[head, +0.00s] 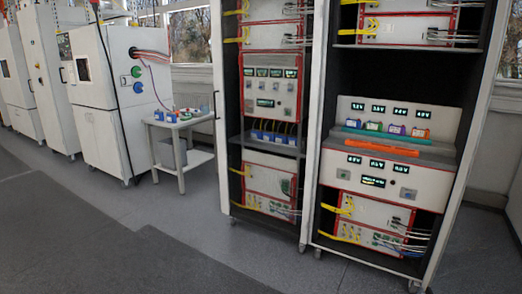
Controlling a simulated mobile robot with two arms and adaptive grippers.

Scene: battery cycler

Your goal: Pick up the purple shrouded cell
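A small purple cell (396,129) stands on the shelf of the right-hand rack (333,150), in a row with a blue cell (351,123), a green cell (374,126) and an orange cell (420,132). A teal strip (378,135) runs in front of the row. An orange strip (378,147) lies nearer the shelf edge. The cells are too small to tell their shrouds. Neither of my grippers is in view.
A second rack (230,120) stands directly left, with blue items on its shelf. Further left are a small white table (190,124) with coloured items and white cabinets (110,75). The grey floor (150,240) in front is clear.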

